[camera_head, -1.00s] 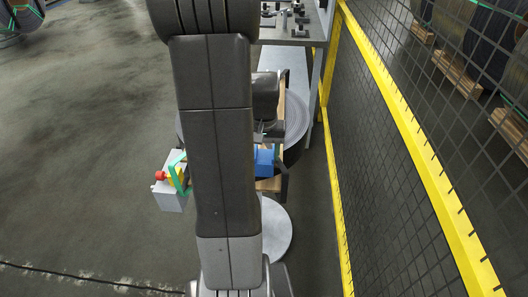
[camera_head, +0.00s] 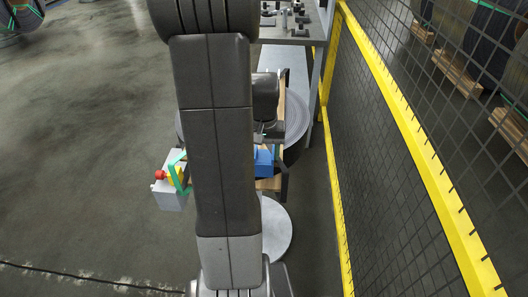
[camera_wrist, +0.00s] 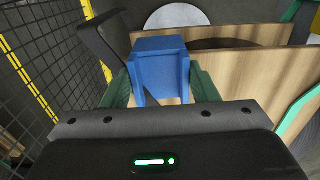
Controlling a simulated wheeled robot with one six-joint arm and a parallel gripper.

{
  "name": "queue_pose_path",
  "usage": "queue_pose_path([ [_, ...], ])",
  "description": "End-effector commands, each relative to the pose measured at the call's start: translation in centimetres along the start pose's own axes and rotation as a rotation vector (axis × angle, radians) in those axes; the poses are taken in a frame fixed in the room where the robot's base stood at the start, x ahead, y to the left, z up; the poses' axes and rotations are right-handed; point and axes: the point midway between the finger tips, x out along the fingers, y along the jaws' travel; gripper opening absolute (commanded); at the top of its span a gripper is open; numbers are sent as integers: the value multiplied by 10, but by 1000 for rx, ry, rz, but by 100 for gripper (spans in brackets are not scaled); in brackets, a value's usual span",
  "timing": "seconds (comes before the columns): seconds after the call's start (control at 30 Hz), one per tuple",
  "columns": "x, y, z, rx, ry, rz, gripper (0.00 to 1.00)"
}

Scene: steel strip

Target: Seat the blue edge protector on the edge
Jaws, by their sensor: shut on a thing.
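The blue edge protector (camera_wrist: 158,68) is a boxy blue piece between the two green-sided fingers of my gripper (camera_wrist: 160,88) in the wrist view. The gripper is shut on it. It stands in front of the left end of pale wooden boards (camera_wrist: 240,75); I cannot tell whether it touches them. In the head view the protector (camera_head: 263,160) shows just right of my arm, beside the wooden piece (camera_head: 270,184). My arm hides most of the gripper and part of the coil (camera_head: 297,120) there. The contact with the edge is hidden.
A black bracket (camera_wrist: 98,38) stands close to the left of the protector. A grey box with a red button (camera_head: 168,190) is left of my arm. A yellow-framed mesh fence (camera_head: 400,110) runs along the right. Open floor (camera_head: 80,130) lies to the left.

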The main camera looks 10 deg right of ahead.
Motion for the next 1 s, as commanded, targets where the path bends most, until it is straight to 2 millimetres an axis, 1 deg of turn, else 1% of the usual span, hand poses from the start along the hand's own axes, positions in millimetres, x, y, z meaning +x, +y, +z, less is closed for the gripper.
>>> queue_pose_path([
  [0.03,2,0,0,0,0,0,56],
  [0.07,1,0,0,0,0,0,62],
  [0.1,1,0,0,0,0,0,70],
  [0.13,1,0,0,0,0,0,76],
  [0.17,1,0,0,0,0,0,79],
  [0.43,0,0,0,0,0,0,79],
  [0.57,-9,0,-1,0,2,0,79],
  [0.67,-25,0,-1,0,5,-1,79],
  [1.0,-101,0,-1,0,4,-1,79],
])
